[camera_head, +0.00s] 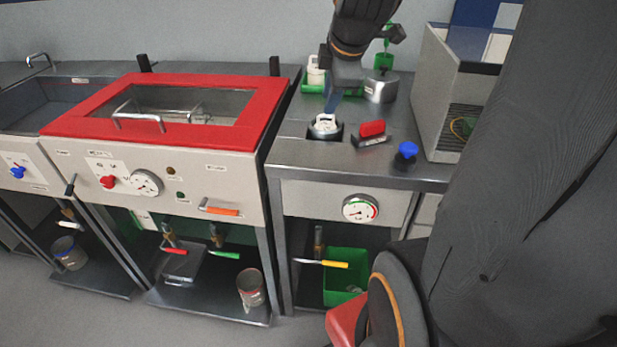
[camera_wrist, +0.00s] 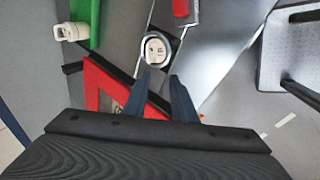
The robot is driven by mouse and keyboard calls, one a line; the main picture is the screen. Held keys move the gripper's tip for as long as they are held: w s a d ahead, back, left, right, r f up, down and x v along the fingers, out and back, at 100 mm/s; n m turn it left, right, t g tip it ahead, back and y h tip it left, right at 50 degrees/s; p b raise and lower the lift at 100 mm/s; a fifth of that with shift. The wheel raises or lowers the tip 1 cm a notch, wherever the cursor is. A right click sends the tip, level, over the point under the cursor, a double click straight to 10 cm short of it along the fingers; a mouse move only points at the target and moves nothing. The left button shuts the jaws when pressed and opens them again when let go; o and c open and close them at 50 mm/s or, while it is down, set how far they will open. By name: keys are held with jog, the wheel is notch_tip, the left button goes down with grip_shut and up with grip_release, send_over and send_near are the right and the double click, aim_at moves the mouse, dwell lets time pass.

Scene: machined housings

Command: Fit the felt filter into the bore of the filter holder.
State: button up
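My gripper (camera_head: 331,108) points down over the counter, above a round metal-rimmed socket (camera_head: 325,134) with a white piece (camera_head: 325,122) in it. In the wrist view my gripper (camera_wrist: 162,75) has its two dark blue fingers apart with nothing between them. The white piece (camera_wrist: 156,48) in its ring lies just beyond the fingertips; I cannot tell whether they touch. A white cylindrical piece (camera_head: 316,72) stands by a green holder at the back; it also shows in the wrist view (camera_wrist: 70,32). I cannot tell for sure which piece is the felt filter or which is the filter holder.
A metal cylinder (camera_head: 380,87) stands behind the socket. A red-topped block (camera_head: 372,129) and a blue knob (camera_head: 407,150) are to its right. A grey open box (camera_head: 440,95) bounds the right side. The red-framed cabinet (camera_head: 165,105) is to the left.

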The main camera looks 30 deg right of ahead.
jog(key=s+a+f+m+g+y, duration=0.1)
jog(key=s+a+f+m+g, duration=0.4)
jog(key=s+a+f+m, duration=0.8)
jog(key=shift+s+a+f+m+g, duration=0.2)
jog(key=shift+s+m+g, duration=0.15)
jog(key=shift+s, duration=0.4)
